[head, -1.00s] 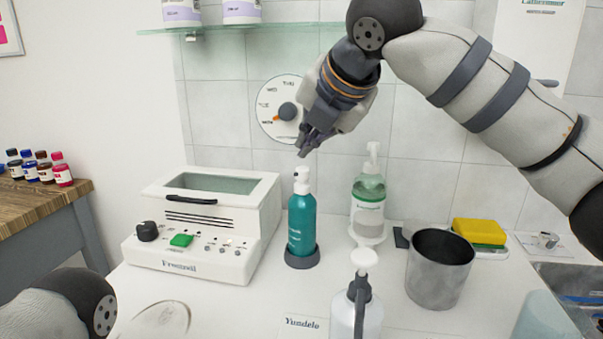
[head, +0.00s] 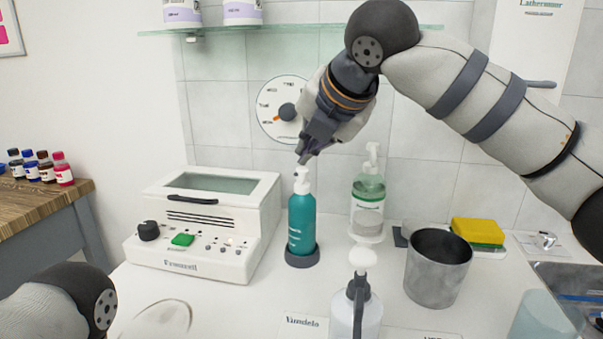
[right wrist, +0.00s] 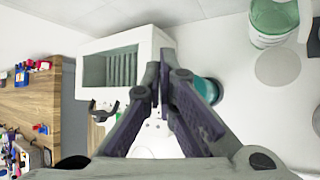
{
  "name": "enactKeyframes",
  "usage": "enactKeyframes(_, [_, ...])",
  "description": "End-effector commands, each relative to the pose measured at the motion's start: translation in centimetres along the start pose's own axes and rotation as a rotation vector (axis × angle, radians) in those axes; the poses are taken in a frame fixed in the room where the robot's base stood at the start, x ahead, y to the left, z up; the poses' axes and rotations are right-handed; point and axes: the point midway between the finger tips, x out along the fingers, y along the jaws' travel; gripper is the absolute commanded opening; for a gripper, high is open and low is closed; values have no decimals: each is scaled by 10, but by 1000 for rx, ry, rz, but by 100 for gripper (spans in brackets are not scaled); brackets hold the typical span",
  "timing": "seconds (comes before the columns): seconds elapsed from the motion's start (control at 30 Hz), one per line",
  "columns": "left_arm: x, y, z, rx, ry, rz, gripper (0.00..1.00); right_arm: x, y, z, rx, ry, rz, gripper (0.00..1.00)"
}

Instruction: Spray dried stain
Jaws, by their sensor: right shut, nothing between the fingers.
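A teal spray bottle (head: 302,225) with a white pump top stands upright in a dark round base on the white counter. My right gripper (head: 302,159) is shut and empty, with its fingertips just above the bottle's top. Whether they touch it I cannot tell. In the right wrist view the shut fingers (right wrist: 165,62) partly hide the teal bottle (right wrist: 208,88). A pale rounded shape with a brownish outline (head: 165,318) lies at the front left of the counter; whether it is a stain or a dish is unclear. My left gripper is out of view.
A white machine (head: 205,225) stands left of the bottle. A glass shelf (head: 300,29) is above.

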Motion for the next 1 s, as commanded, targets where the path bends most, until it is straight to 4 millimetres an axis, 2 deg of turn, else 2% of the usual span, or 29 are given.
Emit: enactKeyframes(1.0, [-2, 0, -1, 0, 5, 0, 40, 8, -6, -6, 0, 1, 0, 0])
